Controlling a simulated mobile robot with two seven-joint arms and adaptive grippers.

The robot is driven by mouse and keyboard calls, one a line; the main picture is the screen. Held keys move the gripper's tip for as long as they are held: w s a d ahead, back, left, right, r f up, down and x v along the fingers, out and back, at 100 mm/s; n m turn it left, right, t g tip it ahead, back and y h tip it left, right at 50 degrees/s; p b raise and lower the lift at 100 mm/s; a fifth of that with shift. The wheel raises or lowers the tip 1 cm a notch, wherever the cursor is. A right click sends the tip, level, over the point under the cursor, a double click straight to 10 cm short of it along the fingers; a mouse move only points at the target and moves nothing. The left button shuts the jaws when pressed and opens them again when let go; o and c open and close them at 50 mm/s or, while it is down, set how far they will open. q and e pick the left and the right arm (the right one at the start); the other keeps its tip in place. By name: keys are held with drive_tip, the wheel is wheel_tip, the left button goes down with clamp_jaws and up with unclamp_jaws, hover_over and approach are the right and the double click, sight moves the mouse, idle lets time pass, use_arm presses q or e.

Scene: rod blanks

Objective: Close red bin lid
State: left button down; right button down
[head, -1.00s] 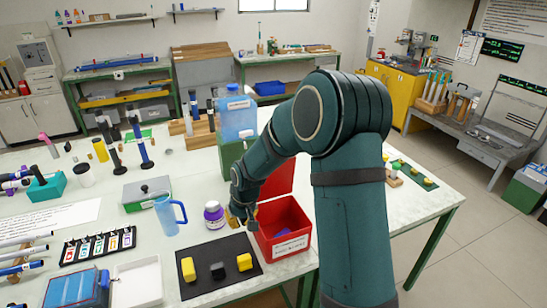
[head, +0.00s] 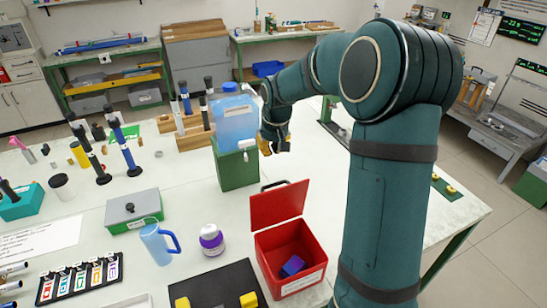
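The red bin (head: 309,265) stands on the white table at the bottom centre of the head view. Its red lid (head: 279,204) is open and tilted up at the back edge, with a dark handle at its top. A blue-purple block (head: 292,266) lies inside the bin. My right gripper (head: 274,148) is above and behind the raised lid, apart from it, next to the blue water container. The gripper is small and partly hidden by my own arm, so its finger opening cannot be made out. My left gripper is not in view.
A blue water container (head: 237,122) on a green stand (head: 236,168) is left of my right gripper. A white-purple jar (head: 211,239), a blue jug (head: 158,243) and a black mat (head: 214,287) with yellow blocks are left of the bin.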

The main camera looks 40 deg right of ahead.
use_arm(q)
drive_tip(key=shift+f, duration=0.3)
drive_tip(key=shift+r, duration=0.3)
use_arm(e)
wheel_tip(320, 180, down, 9)
drive_tip(key=s, duration=0.1)
drive_tip(key=shift+s+a+r, duration=0.2)
drive_tip(key=shift+s+a, duration=0.1)
drive_tip(key=shift+s, duration=0.05)
